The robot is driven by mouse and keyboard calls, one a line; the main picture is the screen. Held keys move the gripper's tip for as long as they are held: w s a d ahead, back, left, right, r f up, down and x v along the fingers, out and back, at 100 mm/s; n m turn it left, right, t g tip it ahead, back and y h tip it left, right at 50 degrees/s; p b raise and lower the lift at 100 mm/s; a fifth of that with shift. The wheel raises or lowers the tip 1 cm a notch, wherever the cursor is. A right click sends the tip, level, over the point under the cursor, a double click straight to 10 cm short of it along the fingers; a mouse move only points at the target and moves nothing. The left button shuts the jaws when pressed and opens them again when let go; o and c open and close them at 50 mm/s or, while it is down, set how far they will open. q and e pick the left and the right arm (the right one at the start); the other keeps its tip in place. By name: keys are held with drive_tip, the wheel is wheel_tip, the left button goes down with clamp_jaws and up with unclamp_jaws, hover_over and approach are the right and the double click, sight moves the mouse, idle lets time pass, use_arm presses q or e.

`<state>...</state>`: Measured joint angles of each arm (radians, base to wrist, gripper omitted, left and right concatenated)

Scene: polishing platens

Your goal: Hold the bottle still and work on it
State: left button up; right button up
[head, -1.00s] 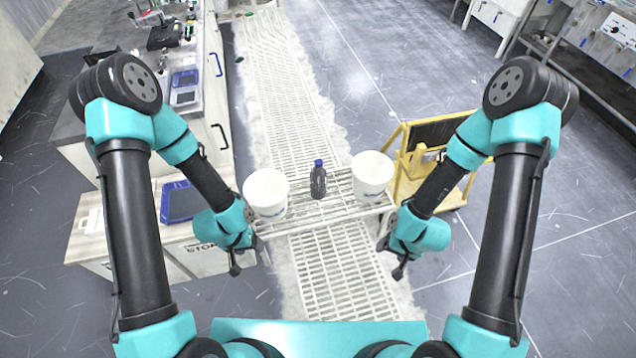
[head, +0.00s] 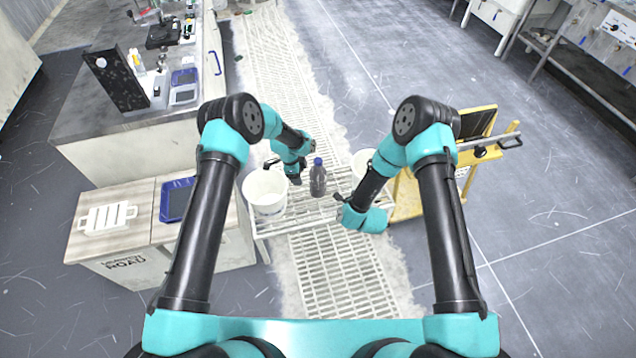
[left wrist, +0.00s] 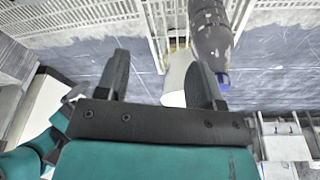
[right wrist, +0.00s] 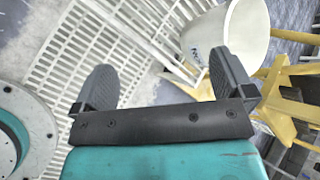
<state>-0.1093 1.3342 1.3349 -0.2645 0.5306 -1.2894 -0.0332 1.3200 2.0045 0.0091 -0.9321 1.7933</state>
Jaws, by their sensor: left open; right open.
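A dark bottle with a blue cap (head: 318,178) stands upright on a white slatted rack (head: 300,212) in the head view. It also shows inverted in the left wrist view (left wrist: 210,35), beside the right-hand finger and outside the jaws. My left gripper (head: 283,170) is open and empty, just left of the bottle; its open fingers show in the left wrist view (left wrist: 160,80). My right gripper (head: 340,203) is at the rack's front, right of the bottle. In the right wrist view (right wrist: 163,85) its fingers are wide apart with nothing between them, and no bottle shows there.
A white bucket (head: 265,192) stands left of the bottle. Another bucket (head: 363,162), partly hidden by my right arm, stands to its right and shows in the right wrist view (right wrist: 225,35). A yellow frame (head: 408,195) stands right of the rack, and a cabinet (head: 135,255) left.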

sight(320, 177)
use_arm(q)
drive_tip(key=w+d+r+m, duration=0.1)
drive_tip(key=w+d+m, duration=0.1)
drive_tip(key=w+m, duration=0.1)
drive_tip(key=w+d+r+m+y, duration=0.1)
drive_tip(key=w+d+r+m, duration=0.1)
drive_tip(key=w+d+m, duration=0.1)
drive_tip(key=w+d+r+m+y, duration=0.1)
drive_tip(key=w+d+m, duration=0.1)
drive_tip(key=w+m, duration=0.1)
drive_tip(key=shift+w+d+r, duration=0.2)
drive_tip(key=shift+w+r, duration=0.1)
drive_tip(key=shift+w, duration=0.25)
drive_tip(key=shift+w+d+r+m, duration=0.15)
drive_tip(key=shift+r+m, duration=0.1)
drive_tip(key=shift+m, duration=0.05)
use_arm(e)
drive_tip(key=w+a+f+m+t, duration=0.2)
drive_tip(key=w+a+m+t, duration=0.2)
drive_tip(key=m, duration=0.7)
drive_tip(key=w+a, duration=0.2)
drive_tip(key=a, duration=0.1)
drive_tip(key=shift+w+a+f, duration=0.15)
drive_tip(key=shift+a+f, duration=0.2)
drive_tip(key=shift+f, duration=0.05)
drive_tip(key=shift+x, duration=8.7)
drive_tip(key=shift+a+r, duration=0.1)
drive_tip(key=shift+r, duration=0.1)
drive_tip(key=shift+c, duration=0.5)
